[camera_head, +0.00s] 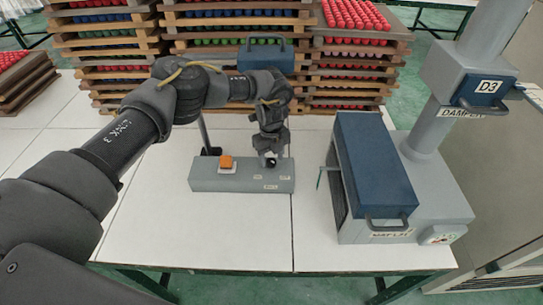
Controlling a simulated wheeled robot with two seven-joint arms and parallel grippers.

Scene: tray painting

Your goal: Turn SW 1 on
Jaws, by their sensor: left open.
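A long grey switch box (208,181) lies on the white table. It carries an orange button (226,162) on a pale base near its left-centre and small white labels on its right half, too small to read. A round dark knob with a light spot sits on top, right of the button, under my left gripper (270,158). My left arm comes in from the left and bends down, so the gripper points at the box from above. The gripper is open, and its fingers are at or around the knob; contact cannot be told. My right gripper is not in view.
A grey machine with a blue lid (372,165) and handle stands to the right. Stacked wooden trays (110,40) of coloured pieces line the back. The white table (180,235) is clear in front of the box.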

